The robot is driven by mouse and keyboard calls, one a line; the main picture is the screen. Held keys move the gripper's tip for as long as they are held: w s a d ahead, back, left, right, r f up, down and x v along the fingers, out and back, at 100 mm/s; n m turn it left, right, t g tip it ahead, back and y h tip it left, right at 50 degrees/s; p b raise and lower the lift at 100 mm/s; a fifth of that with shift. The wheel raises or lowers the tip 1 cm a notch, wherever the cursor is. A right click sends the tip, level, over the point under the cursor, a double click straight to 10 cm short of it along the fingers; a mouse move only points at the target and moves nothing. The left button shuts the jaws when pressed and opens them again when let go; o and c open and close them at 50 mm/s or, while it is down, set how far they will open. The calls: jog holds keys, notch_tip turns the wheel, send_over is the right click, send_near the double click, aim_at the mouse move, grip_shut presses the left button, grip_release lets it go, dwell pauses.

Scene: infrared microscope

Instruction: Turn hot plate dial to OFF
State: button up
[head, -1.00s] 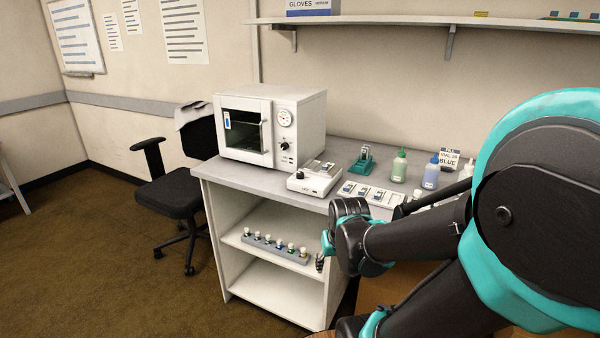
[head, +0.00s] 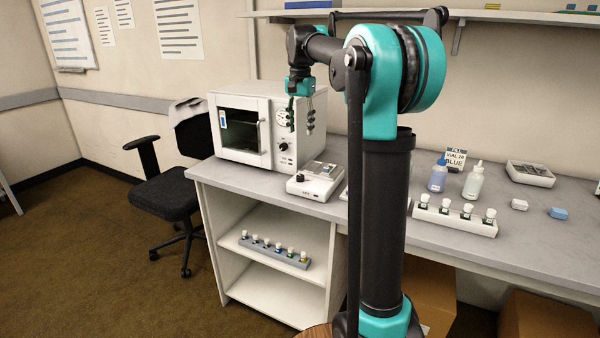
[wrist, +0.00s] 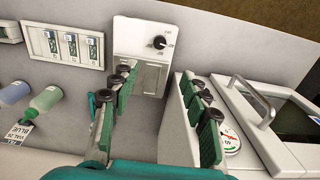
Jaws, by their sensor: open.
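The hot plate (head: 316,183) is a small white box on the counter, right of the oven. In the wrist view the hot plate (wrist: 142,64) is at the top centre, and its black round dial (wrist: 159,42) has small markings around it that I cannot read. The dial also shows small on the hot plate's front in the head view (head: 299,178). My gripper (head: 301,130) is open and empty, pointing down above the counter by the oven's right side. In the wrist view my gripper (wrist: 158,80) has its two fingers wide apart, clear of the dial.
The white oven (head: 241,130) with its own knob and gauge stands left of the hot plate; it is close to my right finger in the wrist view. A slide tray (wrist: 64,46) and bottles (head: 437,177) stand on the other side. A shelf hangs above.

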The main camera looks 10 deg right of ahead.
aim_at(300, 175)
notch_tip(300, 175, down, 17)
jog(key=shift+r, duration=0.1)
dwell(0.4)
grip_shut()
